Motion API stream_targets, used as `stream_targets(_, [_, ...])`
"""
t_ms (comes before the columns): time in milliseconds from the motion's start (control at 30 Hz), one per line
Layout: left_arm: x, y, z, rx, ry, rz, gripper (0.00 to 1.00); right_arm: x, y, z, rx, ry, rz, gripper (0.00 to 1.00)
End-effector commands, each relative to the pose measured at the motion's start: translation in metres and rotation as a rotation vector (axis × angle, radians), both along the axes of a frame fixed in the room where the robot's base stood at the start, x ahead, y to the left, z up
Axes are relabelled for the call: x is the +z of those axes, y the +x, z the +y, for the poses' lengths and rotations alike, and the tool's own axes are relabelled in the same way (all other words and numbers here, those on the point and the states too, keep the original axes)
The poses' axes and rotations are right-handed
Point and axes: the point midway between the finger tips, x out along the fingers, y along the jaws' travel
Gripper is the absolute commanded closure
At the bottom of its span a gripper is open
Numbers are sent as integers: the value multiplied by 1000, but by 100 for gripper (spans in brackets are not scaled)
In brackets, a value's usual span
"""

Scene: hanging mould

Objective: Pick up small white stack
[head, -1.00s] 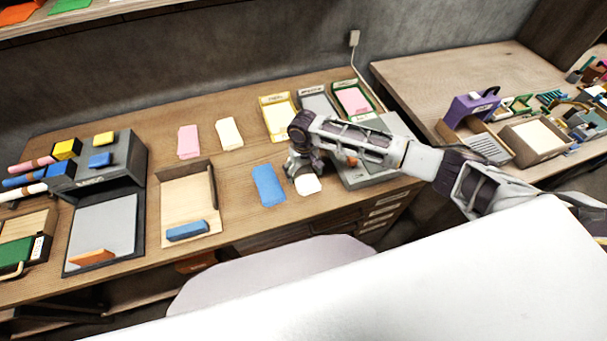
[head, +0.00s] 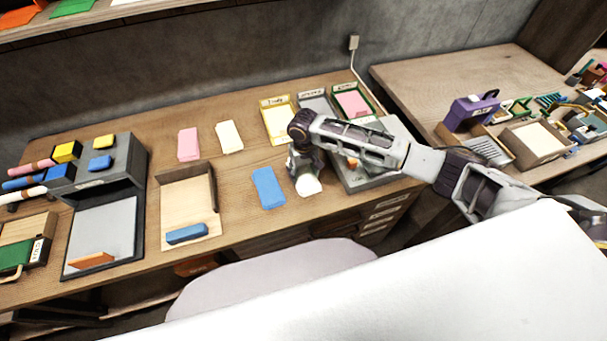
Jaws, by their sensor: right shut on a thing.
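The small white stack (head: 309,187) is at the front right of the desk, just right of the blue stack (head: 268,188). My right gripper (head: 304,176) reaches down over the white stack from the right and is shut on it. The gripper and wrist hide its back part. I cannot tell whether the stack touches the desk. My left gripper is not in view.
Pink (head: 189,144) and cream (head: 229,136) stacks lie behind. A yellow tray (head: 264,103) and a green tray (head: 369,85) stand at the back right. An open wooden box (head: 164,205) is left of the blue stack. A pale chair (head: 265,277) stands in front.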

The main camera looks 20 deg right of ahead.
Motion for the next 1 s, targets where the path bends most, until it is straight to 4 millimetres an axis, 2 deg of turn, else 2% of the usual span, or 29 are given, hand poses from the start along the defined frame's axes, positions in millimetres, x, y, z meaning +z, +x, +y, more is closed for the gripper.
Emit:
stream_targets(400, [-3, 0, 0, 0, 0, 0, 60, 60, 1, 0, 0, 2, -3, 65])
stream_targets(533, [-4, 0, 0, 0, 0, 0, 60, 74, 1, 0, 0, 1, -2, 65])
stream_targets(700, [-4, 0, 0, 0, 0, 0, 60, 84, 1, 0, 0, 1, -2, 65])
stream_targets(1000, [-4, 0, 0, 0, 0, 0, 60, 86, 0, 0, 0, 1, -1, 65])
